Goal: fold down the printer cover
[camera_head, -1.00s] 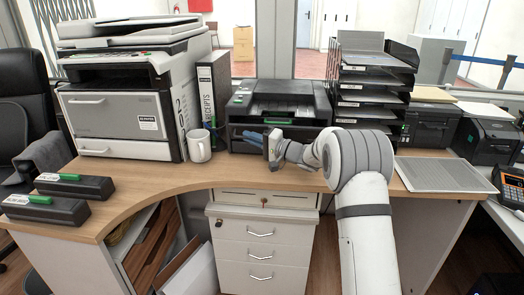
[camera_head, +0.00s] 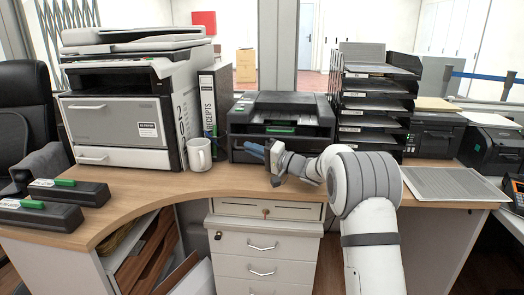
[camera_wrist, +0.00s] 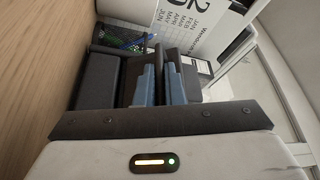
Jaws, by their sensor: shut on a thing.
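The black printer (camera_head: 322,123) stands at the back middle of the desk, with a green label on its front. Its dark upper panel (camera_head: 285,101) shows at the top. My gripper (camera_head: 255,150) is at the left part of the printer's front, low over the desk, with its blue fingers pointing left and toward the printer. In the wrist view my gripper (camera_wrist: 160,85) has its two blue fingers close together, with a dark thin part between them. I take this part for the printer cover; its held edge is mostly hidden in the head view.
A white mug (camera_head: 199,156) and a receipts binder (camera_head: 210,105) stand left of the printer, beside a large copier (camera_head: 120,120). A stack of black trays (camera_head: 372,100) stands close on the right. The front left desk holds two black staplers-like boxes (camera_head: 70,191).

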